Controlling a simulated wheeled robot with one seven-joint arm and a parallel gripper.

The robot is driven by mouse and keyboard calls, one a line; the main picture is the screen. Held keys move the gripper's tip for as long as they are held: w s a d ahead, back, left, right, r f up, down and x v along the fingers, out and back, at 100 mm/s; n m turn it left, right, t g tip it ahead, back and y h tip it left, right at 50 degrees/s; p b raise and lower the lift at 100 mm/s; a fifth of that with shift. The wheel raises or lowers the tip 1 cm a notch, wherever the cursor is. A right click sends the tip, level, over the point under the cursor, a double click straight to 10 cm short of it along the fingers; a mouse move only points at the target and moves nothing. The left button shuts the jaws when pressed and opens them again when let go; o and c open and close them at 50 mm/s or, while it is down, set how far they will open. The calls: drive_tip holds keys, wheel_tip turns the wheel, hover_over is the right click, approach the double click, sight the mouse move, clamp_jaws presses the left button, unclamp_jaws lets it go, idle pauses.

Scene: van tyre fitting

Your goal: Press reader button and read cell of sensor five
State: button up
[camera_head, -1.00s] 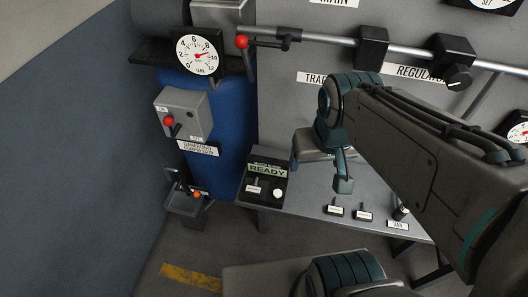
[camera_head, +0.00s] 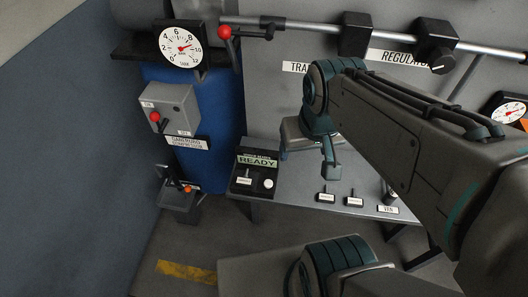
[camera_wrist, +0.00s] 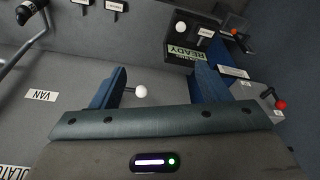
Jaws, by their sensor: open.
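The reader (camera_head: 256,173) is a dark box at the left end of the bench, and its green display says READY. Its round white button (camera_head: 268,184) is at the right of its face. A small labelled piece (camera_head: 244,181) sits left of the button; its label is too small to read. In the wrist view the reader (camera_wrist: 186,51) appears upside down beyond the fingers. My gripper (camera_head: 330,172) hangs over the bench, right of the reader and apart from it. In the wrist view my gripper (camera_wrist: 162,70) is open, with nothing held between its blue fingers.
Two small labelled pieces (camera_head: 327,196) (camera_head: 354,200) stand on the bench near its front edge. A white knob (camera_wrist: 141,91) shows between the fingers in the wrist view. A grey switch box (camera_head: 170,109) with a red knob is at left. Bare bench lies right of the reader.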

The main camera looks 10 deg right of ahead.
clamp_jaws()
idle(1.5)
